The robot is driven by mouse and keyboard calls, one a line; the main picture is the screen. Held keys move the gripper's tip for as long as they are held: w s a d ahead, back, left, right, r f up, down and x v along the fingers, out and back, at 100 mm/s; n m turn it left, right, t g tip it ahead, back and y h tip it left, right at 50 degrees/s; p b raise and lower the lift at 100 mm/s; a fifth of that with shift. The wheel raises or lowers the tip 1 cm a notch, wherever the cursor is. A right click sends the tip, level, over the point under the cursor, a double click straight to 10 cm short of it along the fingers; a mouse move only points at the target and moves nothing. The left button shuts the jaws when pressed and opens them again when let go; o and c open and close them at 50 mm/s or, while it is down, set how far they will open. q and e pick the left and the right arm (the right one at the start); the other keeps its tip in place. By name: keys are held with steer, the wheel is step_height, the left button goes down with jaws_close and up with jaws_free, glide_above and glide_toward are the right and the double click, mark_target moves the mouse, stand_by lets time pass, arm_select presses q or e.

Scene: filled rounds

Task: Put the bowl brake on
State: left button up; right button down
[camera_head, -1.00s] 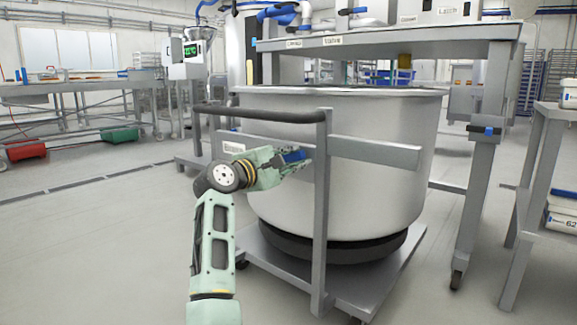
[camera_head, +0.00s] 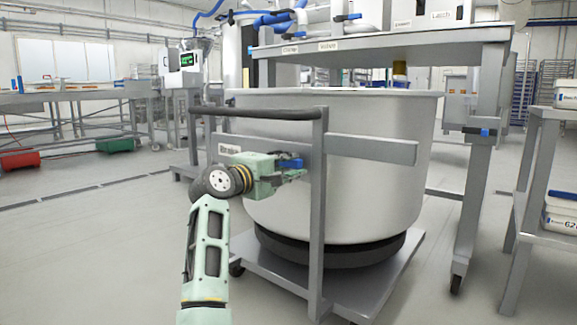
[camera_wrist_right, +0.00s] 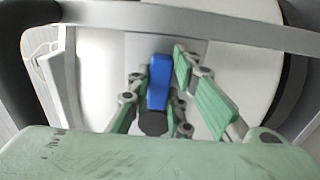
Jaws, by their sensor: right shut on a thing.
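The large steel bowl (camera_head: 385,190) stands on a wheeled frame. A flat bar across its front carries a small label (camera_head: 229,149), too small to read surely. A blue brake handle (camera_head: 290,163) sits at this bar, just left of the upright post. My right gripper (camera_head: 288,171) is shut on the blue handle. In the right wrist view the handle (camera_wrist_right: 158,80) lies lengthwise between the fingers (camera_wrist_right: 155,105), its dark round end nearest the camera. The fingers partly hide it in the head view. My left gripper is not in view.
A dark push rail (camera_head: 255,111) and grey post (camera_head: 319,220) stand close to my right arm. A steel table (camera_head: 390,42) with labelled fittings rises behind the bowl. A shelf (camera_head: 555,113) stands at the right.

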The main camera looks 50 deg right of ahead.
steer(key=c, duration=1.6)
jaws_free()
steer(key=shift+a, duration=0.1)
steer(key=a, duration=0.8)
steer(key=s+a, duration=0.1)
steer(key=a, duration=0.3)
